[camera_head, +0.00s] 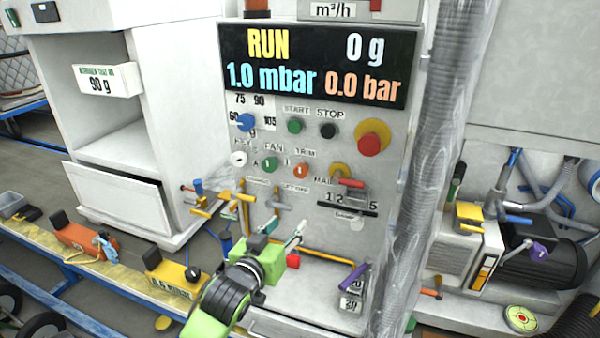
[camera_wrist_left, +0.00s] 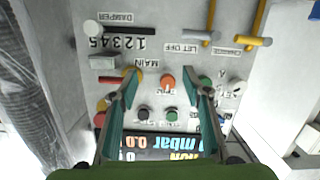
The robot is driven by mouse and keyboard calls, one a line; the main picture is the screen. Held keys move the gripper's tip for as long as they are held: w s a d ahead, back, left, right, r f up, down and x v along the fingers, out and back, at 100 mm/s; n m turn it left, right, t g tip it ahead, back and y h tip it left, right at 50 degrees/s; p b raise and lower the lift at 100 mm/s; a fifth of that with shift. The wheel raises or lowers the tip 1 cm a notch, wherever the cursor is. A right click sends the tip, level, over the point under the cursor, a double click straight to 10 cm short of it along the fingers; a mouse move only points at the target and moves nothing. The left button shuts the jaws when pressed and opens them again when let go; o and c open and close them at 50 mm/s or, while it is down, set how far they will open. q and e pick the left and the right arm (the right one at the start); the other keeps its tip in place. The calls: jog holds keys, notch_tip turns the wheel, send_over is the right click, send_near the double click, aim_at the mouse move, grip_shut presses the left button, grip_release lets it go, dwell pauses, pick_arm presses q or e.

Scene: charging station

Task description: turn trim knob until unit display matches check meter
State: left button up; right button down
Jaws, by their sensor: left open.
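The orange trim knob (camera_head: 301,170) is on the grey panel under the TRIM label. In the left wrist view, which is upside down, the knob (camera_wrist_left: 168,82) appears between my open fingers. My left gripper (camera_head: 296,238) is below the knob in the head view, empty; its fingers also show in the wrist view (camera_wrist_left: 161,84). The unit display (camera_head: 315,63) reads RUN, 0 g, 1.0 mbar and 0.0 bar. It is partly hidden by my fingers in the wrist view (camera_wrist_left: 160,145). No thing clearly marked as a check meter shows. My right gripper is out of view.
A green fan knob (camera_head: 270,165) and a white key knob (camera_head: 239,159) sit left of the trim knob. Start and stop buttons and a red stop button (camera_head: 370,142) are above. Yellow-handled valves (camera_head: 240,198) stand at lower left. A ribbed hose (camera_head: 440,120) runs right of the panel.

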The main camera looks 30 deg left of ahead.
pick_arm(q)
jog(key=n+t+y, duration=0.1)
jog(key=t, duration=0.1)
send_near(300, 173)
jog(key=a+v, duration=0.1)
jog(key=v, duration=0.2)
jog(key=p+x, duration=0.1)
jog(key=x, duration=0.6)
jog(key=p+x, duration=0.1)
jog(key=x, duration=0.3)
jog(key=shift+w+d+r+p, duration=0.1)
jog(key=shift+w+d+p, duration=0.2)
jog(key=shift+w, duration=0.15)
jog(key=shift+w+a, duration=0.15)
jog(key=shift+w, duration=0.55)
jog(key=c, duration=1.1)
